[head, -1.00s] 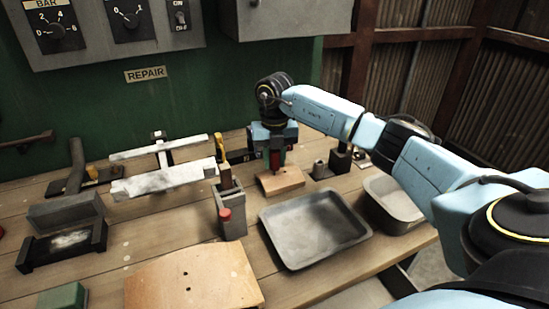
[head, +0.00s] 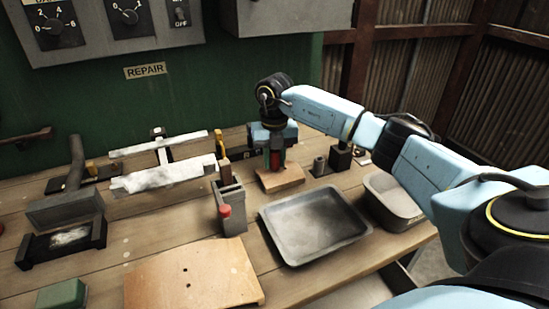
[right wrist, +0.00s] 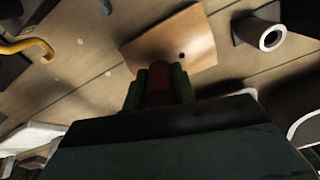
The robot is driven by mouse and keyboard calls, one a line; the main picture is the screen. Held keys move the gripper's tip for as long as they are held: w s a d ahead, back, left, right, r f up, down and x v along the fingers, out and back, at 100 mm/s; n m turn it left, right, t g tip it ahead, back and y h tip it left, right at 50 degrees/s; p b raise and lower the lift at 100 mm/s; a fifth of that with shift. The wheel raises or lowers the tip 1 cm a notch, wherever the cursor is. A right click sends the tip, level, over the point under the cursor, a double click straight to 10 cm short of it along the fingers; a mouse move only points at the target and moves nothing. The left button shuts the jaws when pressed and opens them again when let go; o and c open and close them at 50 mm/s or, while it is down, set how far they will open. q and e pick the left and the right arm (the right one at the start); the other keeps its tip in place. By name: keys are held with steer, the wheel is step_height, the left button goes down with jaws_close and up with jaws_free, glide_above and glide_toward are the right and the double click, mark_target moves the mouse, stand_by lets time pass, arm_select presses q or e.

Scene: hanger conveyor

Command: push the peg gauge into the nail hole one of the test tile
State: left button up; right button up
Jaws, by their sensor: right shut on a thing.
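My right gripper (head: 275,162) is shut on the red peg gauge (head: 275,157), which points down over the small tan test tile (head: 290,181) at the back of the bench. In the right wrist view the green fingers flank the red peg gauge (right wrist: 159,84) at the near edge of the test tile (right wrist: 190,35). One dark hole shows in the tile, to the right of the peg. The peg's tip is hidden, so I cannot tell whether it is in a hole. My left gripper is not in view.
A grey metal tray (head: 315,262) lies in front of the tile. A grey holder (head: 231,212) with a red knob stands to the left. A dark cylinder (head: 319,168) and a grey bin (head: 385,205) are to the right. A larger tan board (head: 165,280) lies nearer.

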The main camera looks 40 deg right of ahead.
steer(key=shift+f, duration=0.5)
stand_by(0.4)
steer(key=o, duration=0.7)
steer(key=o, duration=0.5)
steer(key=shift+r, duration=0.1)
step_height(320, 180, up, 13)
steer(key=shift+r+p, duration=0.1)
steer(key=shift+p, duration=0.2)
stand_by(0.3)
